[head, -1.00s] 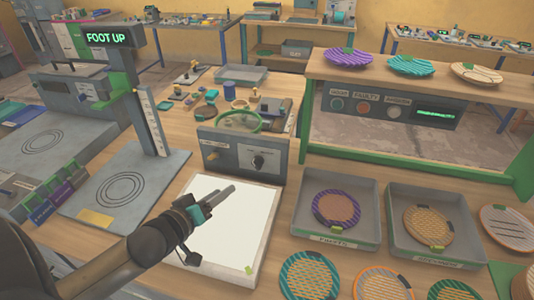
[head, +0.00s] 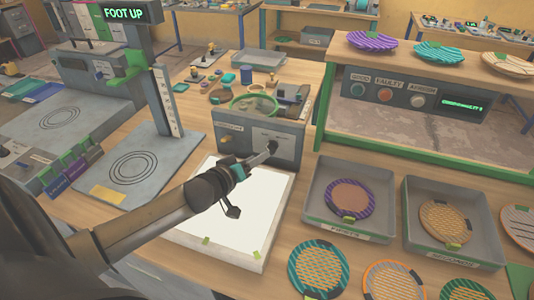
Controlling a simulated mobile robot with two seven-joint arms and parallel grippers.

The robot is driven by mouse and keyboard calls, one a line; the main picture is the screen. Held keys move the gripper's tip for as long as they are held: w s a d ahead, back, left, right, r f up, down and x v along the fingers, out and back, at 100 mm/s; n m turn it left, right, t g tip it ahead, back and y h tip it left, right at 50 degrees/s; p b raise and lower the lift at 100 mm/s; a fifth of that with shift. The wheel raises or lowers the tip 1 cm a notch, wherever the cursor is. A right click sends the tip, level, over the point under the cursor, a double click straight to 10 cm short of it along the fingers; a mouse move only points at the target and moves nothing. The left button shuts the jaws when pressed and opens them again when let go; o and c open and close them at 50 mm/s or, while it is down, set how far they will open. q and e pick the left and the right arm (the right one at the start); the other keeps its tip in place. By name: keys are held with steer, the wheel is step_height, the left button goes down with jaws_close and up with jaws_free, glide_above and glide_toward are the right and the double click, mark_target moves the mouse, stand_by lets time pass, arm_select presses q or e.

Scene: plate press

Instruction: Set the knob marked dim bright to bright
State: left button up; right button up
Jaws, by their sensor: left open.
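The black knob (head: 272,146) sits on the front of the grey control box (head: 288,149), behind the white panel (head: 215,225). Small labels above it are too small to read. My left gripper (head: 267,152) is open, with its fingertips right at the knob and partly covering it. I cannot tell whether the fingers touch the knob or how far it is turned. My right gripper is not in view.
A grey press post (head: 163,105) with a ruler stands to the left. Grey trays (head: 318,222) with patterned plates lie on the right.

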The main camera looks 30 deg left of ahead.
mark_target(271, 148)
arm_select(q)
steer(key=shift+b+x, duration=0.55)
steer(key=shift+x, duration=2.5)
steer(key=shift+c, duration=0.3)
jaws_close()
